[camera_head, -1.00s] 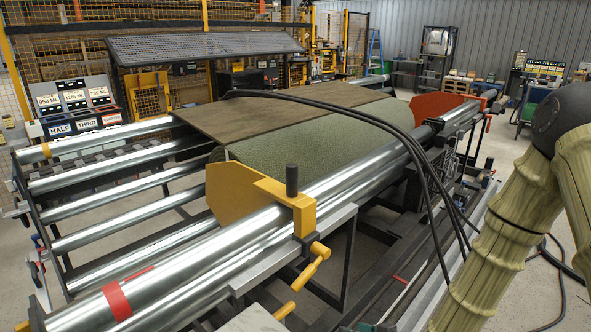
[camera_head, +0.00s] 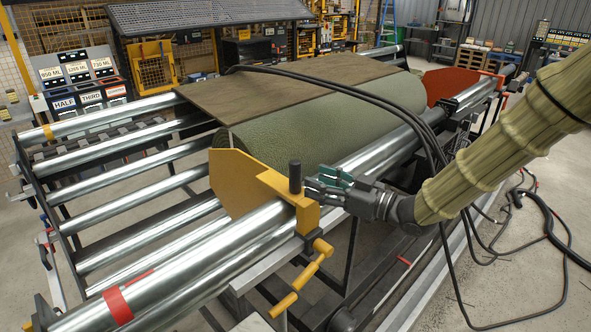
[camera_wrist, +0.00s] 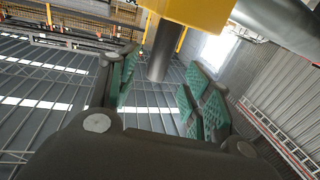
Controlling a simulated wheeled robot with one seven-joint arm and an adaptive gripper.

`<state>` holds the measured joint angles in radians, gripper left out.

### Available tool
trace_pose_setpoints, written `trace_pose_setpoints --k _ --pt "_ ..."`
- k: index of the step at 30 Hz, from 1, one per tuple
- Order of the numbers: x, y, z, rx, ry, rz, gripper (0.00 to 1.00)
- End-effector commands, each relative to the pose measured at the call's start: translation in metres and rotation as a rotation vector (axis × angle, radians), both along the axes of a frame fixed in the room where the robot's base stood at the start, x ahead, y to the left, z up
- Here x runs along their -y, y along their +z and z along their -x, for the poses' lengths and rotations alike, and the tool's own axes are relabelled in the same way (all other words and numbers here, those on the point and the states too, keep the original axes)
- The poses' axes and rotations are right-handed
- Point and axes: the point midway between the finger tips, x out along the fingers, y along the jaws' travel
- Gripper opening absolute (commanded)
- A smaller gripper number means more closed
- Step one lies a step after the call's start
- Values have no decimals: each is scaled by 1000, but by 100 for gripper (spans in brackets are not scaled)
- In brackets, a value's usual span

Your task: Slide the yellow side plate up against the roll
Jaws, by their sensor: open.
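The yellow side plate (camera_head: 232,182) stands upright on the chrome rollers at the near end of the green turf roll (camera_head: 320,125). From this angle I cannot tell whether plate and roll touch. A black post (camera_head: 295,176) rises from the plate's bracket; it also shows in the wrist view (camera_wrist: 162,50), under part of the yellow bracket (camera_wrist: 190,9). My gripper (camera_head: 312,187), with green finger pads, is open just right of the post. In the wrist view my gripper (camera_wrist: 160,85) has the post seen between its spread fingers; whether they touch it is unclear.
A yellow crank handle (camera_head: 302,280) hangs below the bracket. Black cables (camera_head: 400,118) arch over the roll and down behind my arm. A red end plate (camera_head: 452,84) stands at the far end. A red band (camera_head: 118,306) wraps the near roller.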

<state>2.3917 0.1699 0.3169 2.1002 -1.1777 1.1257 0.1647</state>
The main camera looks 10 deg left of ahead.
Motion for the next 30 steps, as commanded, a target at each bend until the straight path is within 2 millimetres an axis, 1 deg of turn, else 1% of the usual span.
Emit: trace_pose_setpoints --k 1,6,12,18,27,29,30 --pt "-9 2 -3 -1 2 2 49" --pt "-35 2 -13 0 3 1 49" --pt "-58 1 -21 1 3 1 49" --pt "-68 0 -25 -1 1 1 49" --pt "-70 0 -26 -1 1 1 49" --pt "-70 0 -26 -1 1 1 38" --pt "-69 0 -26 -1 1 1 31"
